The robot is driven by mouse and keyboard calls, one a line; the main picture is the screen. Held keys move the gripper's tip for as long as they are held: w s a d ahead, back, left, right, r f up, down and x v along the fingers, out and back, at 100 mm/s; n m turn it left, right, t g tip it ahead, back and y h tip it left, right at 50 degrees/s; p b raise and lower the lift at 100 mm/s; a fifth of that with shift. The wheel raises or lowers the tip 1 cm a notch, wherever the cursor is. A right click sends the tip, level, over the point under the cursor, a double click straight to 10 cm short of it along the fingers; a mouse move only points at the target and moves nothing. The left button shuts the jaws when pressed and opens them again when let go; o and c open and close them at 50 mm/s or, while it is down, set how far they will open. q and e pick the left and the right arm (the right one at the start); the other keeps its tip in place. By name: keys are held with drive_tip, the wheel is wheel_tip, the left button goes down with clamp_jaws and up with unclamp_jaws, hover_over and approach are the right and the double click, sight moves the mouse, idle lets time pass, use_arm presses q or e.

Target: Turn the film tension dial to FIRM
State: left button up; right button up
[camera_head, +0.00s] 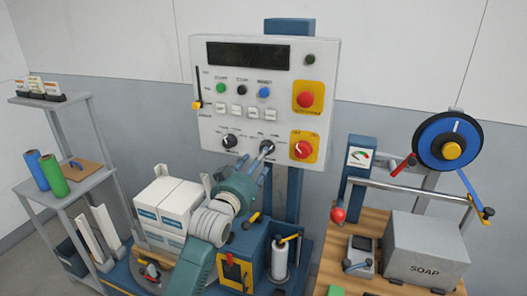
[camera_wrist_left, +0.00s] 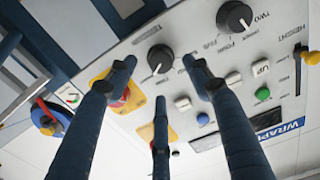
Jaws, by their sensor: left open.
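The white control panel (camera_head: 258,75) stands upright and carries two black dials in its lower part. The right black dial (camera_head: 267,145) is partly hidden by my left gripper (camera_head: 262,158). In the left wrist view this dial (camera_wrist_left: 160,58) lies between the spread fingertips of my left gripper (camera_wrist_left: 159,80), with its white pointer mark toward the picture's bottom. Contact with the dial cannot be told. The left black dial (camera_head: 229,141) is free, and it also shows in the left wrist view (camera_wrist_left: 234,17). The FIRM and film tension lettering is not readable. My right gripper is not in view.
Right of the dials are a red rotary knob (camera_head: 302,149) and a red button (camera_head: 305,98) on yellow plates. Small buttons sit above the dials. A blue film wheel (camera_head: 449,142) and a SOAP box (camera_head: 424,248) are at right; a grey shelf (camera_head: 75,190) is at left.

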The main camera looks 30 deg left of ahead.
sight(265, 143)
use_arm(q)
drive_tip(key=p+x, duration=0.1)
drive_tip(key=x, duration=0.4)
drive_tip(key=shift+w+a, duration=0.1)
drive_tip(key=shift+w, duration=0.3)
drive_tip(key=c, duration=1.1)
drive_tip(key=shift+c, duration=0.2)
